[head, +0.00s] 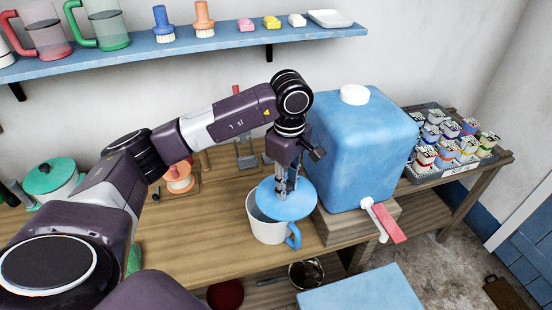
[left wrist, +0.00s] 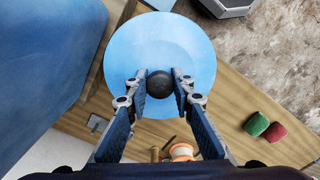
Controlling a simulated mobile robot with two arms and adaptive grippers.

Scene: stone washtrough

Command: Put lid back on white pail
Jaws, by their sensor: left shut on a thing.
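The white pail (head: 266,232) with a blue handle (head: 294,237) stands upright near the front edge of the wooden bench. The round blue lid (head: 290,204) is over the pail, off to its right, and part of the open rim shows at the left. I cannot tell whether lid and pail touch. My left gripper (head: 285,190) points down from above, shut on the lid's knob. In the left wrist view the gripper (left wrist: 160,84) has the dark round knob (left wrist: 159,85) between its fingertips, and the lid (left wrist: 160,45) hides most of what is below.
A big blue water container (head: 362,150) with a red-handled tap (head: 384,221) stands close right of the pail on a wooden block. A crate of small jars (head: 452,140) is at the far right. A teal-lidded pot (head: 50,177) is at the left. A shelf (head: 180,42) runs above.

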